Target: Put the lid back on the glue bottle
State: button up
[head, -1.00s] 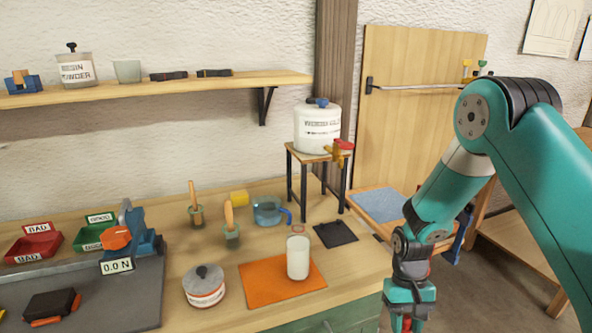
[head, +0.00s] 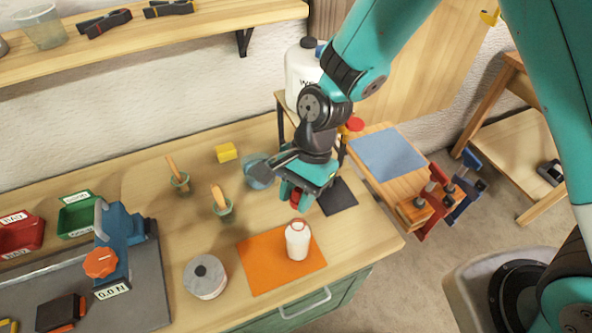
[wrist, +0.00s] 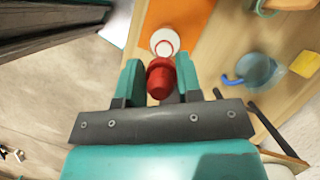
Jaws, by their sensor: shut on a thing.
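The white glue bottle (head: 298,243) stands upright on an orange mat (head: 262,272), with a thin red ring around its mouth and no lid on it. It also shows in the wrist view (wrist: 165,40), just beyond the fingertips. My gripper (head: 299,196) is shut on the red lid (wrist: 160,80), which sits between the two teal fingers in the wrist view. In the head view the red lid shows under the gripper, above and slightly behind the bottle, apart from it. The far side of the lid is hidden.
Two brushes in pots, a yellow block (head: 226,152) and a blue jug (head: 258,172) are behind. A dark pad (head: 338,195) lies right of the gripper. The large white container (head: 301,75) stands on a stool behind my arm.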

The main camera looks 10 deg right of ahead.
notch_tip(320, 180, down, 6)
jog(key=b, duration=0.5)
jog(key=shift+f, duration=0.2)
jog(key=shift+r+p, duration=0.1)
jog(key=shift+p, duration=0.25)
dwell(1.0)
jog(key=shift+f, duration=0.2)
dwell(1.4)
jog(key=o, duration=1.5)
jog(key=shift+c, duration=0.2)
jog(key=shift+r, duration=0.1)
